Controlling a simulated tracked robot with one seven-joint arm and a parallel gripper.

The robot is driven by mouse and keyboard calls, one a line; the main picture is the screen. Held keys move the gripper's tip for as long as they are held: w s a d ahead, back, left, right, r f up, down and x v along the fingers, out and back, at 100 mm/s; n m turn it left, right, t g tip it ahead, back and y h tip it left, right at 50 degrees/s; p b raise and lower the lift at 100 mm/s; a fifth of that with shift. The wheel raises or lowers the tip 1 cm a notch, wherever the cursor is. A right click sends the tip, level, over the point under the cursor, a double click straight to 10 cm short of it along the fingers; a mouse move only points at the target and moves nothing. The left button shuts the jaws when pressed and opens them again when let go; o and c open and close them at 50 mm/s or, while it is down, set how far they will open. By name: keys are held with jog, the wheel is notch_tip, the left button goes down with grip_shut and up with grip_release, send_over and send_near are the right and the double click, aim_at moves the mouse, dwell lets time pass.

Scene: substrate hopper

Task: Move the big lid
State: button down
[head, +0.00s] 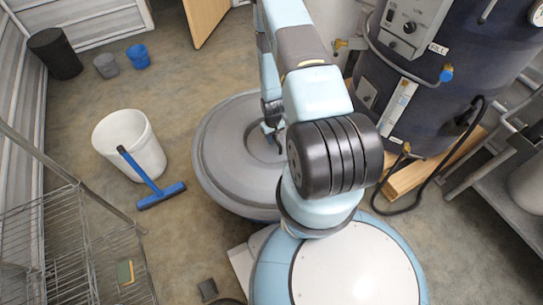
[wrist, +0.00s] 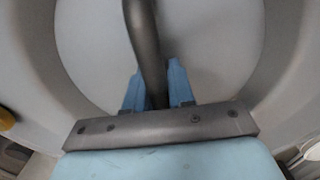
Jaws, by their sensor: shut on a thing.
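The big lid (head: 222,150) is a wide, round, grey disc with a raised rim and a recessed middle, left of my arm in the head view. My arm hides its right part. In the wrist view the pale grey lid (wrist: 215,40) fills most of the picture, with a dark bar handle (wrist: 143,35) across it. My gripper (wrist: 156,85) has its blue fingers on either side of this handle and is shut on it. In the head view my gripper is mostly hidden behind my arm, over the lid's middle. Whether the lid rests on something or hangs free, I cannot tell.
A white bucket (head: 128,145) with a blue squeegee (head: 150,180) stands left of the lid. A wire rack (head: 75,250) is at lower left. A dark blue tank machine (head: 440,70) with a hose stands at right. Floor between bucket and back wall is mostly clear.

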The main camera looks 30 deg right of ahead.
jog(key=shift+f, duration=4.75)
jog(key=shift+f, duration=0.15)
jog(key=c, duration=1)
grip_release()
jog(key=shift+o, duration=0.2)
notch_tip(320, 180, up, 14)
jog(key=shift+w+f, duration=0.15)
